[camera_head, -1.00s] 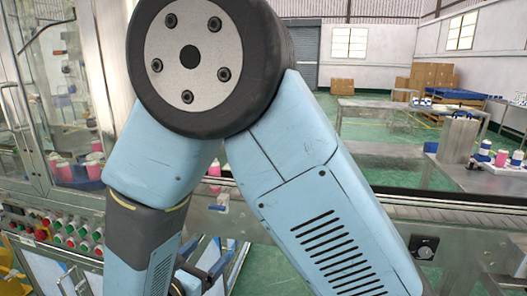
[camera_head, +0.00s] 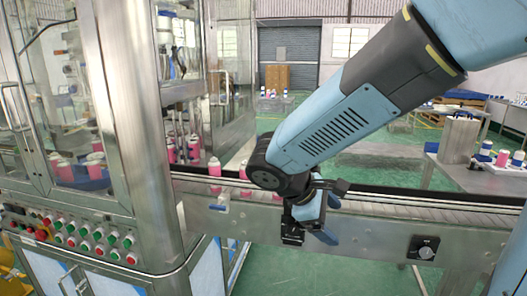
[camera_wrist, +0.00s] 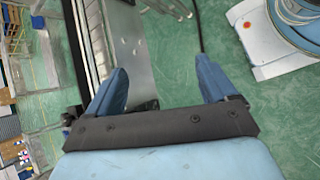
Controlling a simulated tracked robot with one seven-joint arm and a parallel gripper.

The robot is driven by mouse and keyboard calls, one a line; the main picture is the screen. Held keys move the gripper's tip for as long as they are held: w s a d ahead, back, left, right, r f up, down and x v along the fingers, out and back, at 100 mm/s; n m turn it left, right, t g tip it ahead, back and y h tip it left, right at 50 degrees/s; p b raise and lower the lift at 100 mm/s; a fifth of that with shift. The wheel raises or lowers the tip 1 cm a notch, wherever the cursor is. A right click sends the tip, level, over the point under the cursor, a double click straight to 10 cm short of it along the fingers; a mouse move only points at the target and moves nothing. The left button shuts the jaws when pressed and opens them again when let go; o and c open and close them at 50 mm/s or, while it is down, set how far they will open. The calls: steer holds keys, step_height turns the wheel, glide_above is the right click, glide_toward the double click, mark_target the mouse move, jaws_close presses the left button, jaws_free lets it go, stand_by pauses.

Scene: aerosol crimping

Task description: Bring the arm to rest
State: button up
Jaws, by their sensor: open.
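My gripper (camera_head: 328,212) hangs at the end of my blue arm, in front of the conveyor, in the head view. In the wrist view my gripper (camera_wrist: 164,85) shows two blue fingers spread wide apart with nothing between them. Beyond the fingers are the conveyor's metal side and the green floor (camera_wrist: 178,60). The finger tips are partly hard to make out in the head view.
The conveyor (camera_head: 385,222) runs across the front, with pink cans (camera_head: 214,170) on it at left. A glass-walled machine (camera_head: 120,110) with a button panel (camera_head: 75,238) stands at left. A table with blue-and-white containers (camera_head: 485,152) is at right.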

steer(key=s+d+r+m+t+y, duration=0.3)
steer(key=s+d+r+m+y, duration=0.4)
steer(key=m, duration=0.6)
steer(key=shift+s+d+r+y, duration=0.4)
steer(key=shift+s+d+r, duration=0.05)
steer(key=shift+d+r, duration=0.45)
